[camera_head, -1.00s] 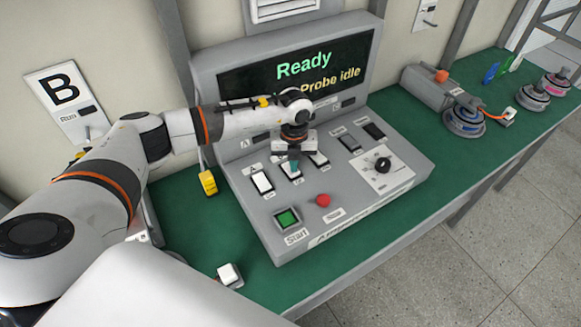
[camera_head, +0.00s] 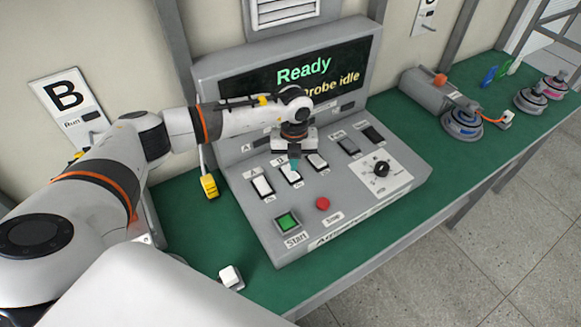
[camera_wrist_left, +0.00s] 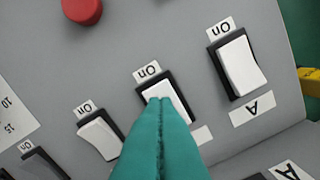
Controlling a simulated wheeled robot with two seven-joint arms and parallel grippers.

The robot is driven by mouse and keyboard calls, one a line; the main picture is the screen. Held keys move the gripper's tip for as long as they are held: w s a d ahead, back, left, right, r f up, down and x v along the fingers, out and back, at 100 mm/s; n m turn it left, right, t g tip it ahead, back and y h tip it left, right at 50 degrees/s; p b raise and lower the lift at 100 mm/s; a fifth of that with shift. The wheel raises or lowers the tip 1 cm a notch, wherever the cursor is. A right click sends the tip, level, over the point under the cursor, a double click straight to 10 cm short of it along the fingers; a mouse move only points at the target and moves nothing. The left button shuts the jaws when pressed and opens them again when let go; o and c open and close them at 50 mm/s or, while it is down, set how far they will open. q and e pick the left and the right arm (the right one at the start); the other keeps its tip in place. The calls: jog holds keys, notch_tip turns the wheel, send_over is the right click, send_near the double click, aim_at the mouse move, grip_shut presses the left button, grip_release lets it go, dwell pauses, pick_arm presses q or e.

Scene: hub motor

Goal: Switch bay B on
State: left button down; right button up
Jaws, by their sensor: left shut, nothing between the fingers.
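The grey console (camera_head: 262,227) carries a row of white rocker switches. The switch marked A (camera_head: 262,186) is leftmost; it is at the right in the wrist view (camera_wrist_left: 239,66). The switch beside it (camera_head: 291,176) sits in bay B's place and shows in the wrist view (camera_wrist_left: 168,95); its letter label is mostly hidden. A third white switch (camera_head: 317,162) follows. My left gripper (camera_head: 295,163) is shut and empty, pointing down at the second switch. My right gripper is not in view.
The console's display (camera_head: 300,72) reads "Ready" and "Probe idle". A green Start button (camera_head: 287,221), a red button (camera_head: 323,204) and a black knob (camera_head: 382,168) are nearby. A motor fixture (camera_head: 440,90) and hubs stand at the right of the green bench (camera_head: 340,263).

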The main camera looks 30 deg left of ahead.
aim_at(294, 176)
pick_arm(q)
notch_tip(294, 176, up, 4)
jog(key=shift+r+p, duration=0.1)
jog(key=shift+p, duration=1.05)
